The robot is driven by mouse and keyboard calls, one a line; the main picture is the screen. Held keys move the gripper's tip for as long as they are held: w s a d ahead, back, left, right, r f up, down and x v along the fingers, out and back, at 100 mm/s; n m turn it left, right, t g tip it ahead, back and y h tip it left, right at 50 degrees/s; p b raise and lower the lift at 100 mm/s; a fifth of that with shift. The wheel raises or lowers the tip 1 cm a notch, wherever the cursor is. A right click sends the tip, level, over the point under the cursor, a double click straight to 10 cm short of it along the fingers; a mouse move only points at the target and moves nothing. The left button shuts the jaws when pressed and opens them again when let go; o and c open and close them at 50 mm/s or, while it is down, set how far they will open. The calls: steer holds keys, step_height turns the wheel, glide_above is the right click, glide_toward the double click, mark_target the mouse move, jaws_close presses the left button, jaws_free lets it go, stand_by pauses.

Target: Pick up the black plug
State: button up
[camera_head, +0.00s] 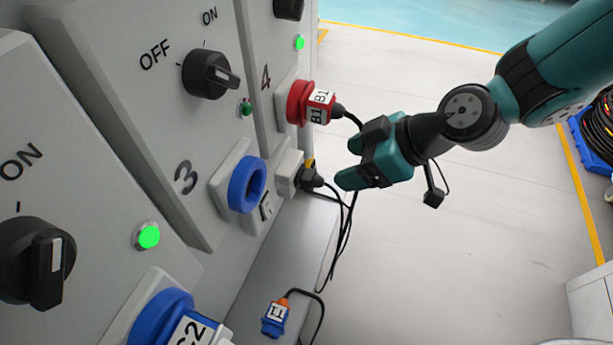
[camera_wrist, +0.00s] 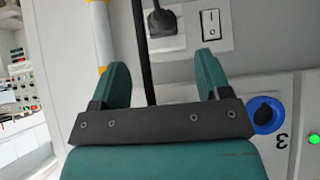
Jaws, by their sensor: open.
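The black plug (camera_head: 309,178) sits in a light wall socket below the red plug of station 4, with its cable hanging down. My gripper (camera_head: 348,163) is open and empty, a short gap to the right of the plug in the head view. In the wrist view my gripper (camera_wrist: 163,82) has its two fingers spread, with the plug beyond their tips.
A red plug (camera_head: 318,106) marked B1 sits above, its cable close to my gripper. The blue socket (camera_head: 247,184) of station 3 is to the left. A blue plug (camera_head: 275,318) lies on the ledge below.

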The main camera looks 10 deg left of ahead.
mark_target(316, 176)
steer(key=x, duration=0.8)
steer(key=shift+s+a+f+p, duration=0.15)
steer(key=shift+a+f+p, duration=0.05)
steer(key=shift+p, duration=0.1)
steer(key=c, duration=1)
